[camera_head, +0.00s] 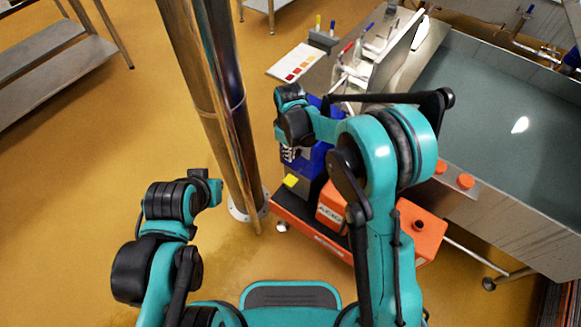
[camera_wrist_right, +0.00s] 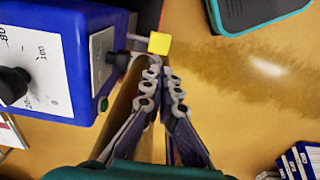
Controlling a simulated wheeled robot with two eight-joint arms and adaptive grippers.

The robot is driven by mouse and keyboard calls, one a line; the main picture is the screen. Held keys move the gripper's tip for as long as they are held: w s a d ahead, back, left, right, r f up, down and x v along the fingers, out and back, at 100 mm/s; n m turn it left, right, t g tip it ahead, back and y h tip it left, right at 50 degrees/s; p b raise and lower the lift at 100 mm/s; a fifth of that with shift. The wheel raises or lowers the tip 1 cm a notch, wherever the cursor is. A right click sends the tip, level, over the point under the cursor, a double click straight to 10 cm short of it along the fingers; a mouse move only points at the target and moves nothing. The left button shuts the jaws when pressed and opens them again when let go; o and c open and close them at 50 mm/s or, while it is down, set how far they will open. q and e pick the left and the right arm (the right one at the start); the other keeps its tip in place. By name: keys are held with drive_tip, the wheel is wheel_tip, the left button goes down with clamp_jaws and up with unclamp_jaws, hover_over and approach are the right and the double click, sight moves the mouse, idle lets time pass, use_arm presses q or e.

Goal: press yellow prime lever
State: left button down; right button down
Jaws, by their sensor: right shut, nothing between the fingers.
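The yellow prime lever (camera_wrist_right: 159,43) is a small square yellow tab on a thin pale stem at the side of a blue pump unit (camera_wrist_right: 85,15). In the head view the lever (camera_head: 291,181) shows at the lower left of the blue unit (camera_head: 316,157). My right gripper (camera_wrist_right: 159,64) is shut and empty. Its fingertips lie just below the lever in the wrist view; I cannot tell whether they touch it. In the head view the right gripper (camera_head: 288,155) is just above the lever, partly hidden by my wrist. My left wrist shows at the left, but no left fingers can be seen.
The blue unit has a white dial with a black knob (camera_wrist_right: 12,86). It stands on an orange cart (camera_head: 311,232) with orange containers (camera_head: 419,228). A steel column (camera_head: 213,90) stands close left of the cart. A steel vat (camera_head: 500,110) is at the right.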

sight(290, 180)
wheel_tip(290, 180, down, 14)
drive_tip(key=b, duration=0.5)
drive_tip(key=shift+r, duration=0.2)
